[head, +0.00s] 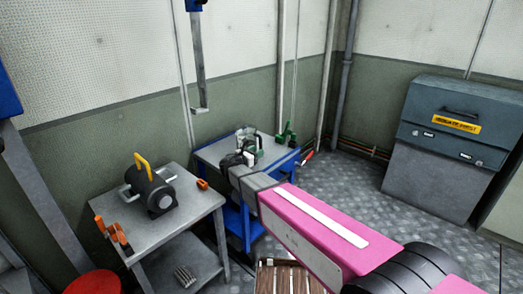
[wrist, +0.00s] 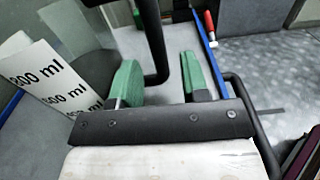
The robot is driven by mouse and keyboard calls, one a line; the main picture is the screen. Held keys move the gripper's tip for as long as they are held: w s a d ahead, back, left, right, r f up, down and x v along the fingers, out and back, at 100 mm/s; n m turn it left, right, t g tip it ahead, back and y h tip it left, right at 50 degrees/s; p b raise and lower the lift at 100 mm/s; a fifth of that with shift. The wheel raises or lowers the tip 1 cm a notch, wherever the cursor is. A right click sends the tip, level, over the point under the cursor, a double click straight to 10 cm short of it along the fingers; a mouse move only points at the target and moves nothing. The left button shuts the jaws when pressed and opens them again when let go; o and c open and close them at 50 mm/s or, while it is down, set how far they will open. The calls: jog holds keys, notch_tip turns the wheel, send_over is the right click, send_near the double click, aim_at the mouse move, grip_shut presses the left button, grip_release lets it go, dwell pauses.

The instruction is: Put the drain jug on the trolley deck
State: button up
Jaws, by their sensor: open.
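The drain jug (wrist: 45,75) is a clear jug with white labels marked in ml and a dark handle (wrist: 155,35). It fills the left of the wrist view. In the head view it is small and mostly hidden behind my gripper (head: 246,145). The trolley (head: 210,152) has a grey deck and blue frame, and the jug appears to stand on the deck. My gripper, with green finger pads (wrist: 160,85), is open over the deck. The handle shows between the pads, apparently not clamped. The jug's base is hidden.
A grey table (head: 190,225) with a dark yellow-handled unit (head: 152,190) and orange clamps stands left of the trolley. A green item (head: 286,134) sits at the deck's back right; a red-handled tool (head: 305,158) is at its edge. A grey cabinet (head: 440,150) stands right, with clear floor between.

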jog(key=v, duration=0.7)
jog(key=shift+s, duration=0.1)
jog(key=shift+o, duration=0.4)
dwell(0.8)
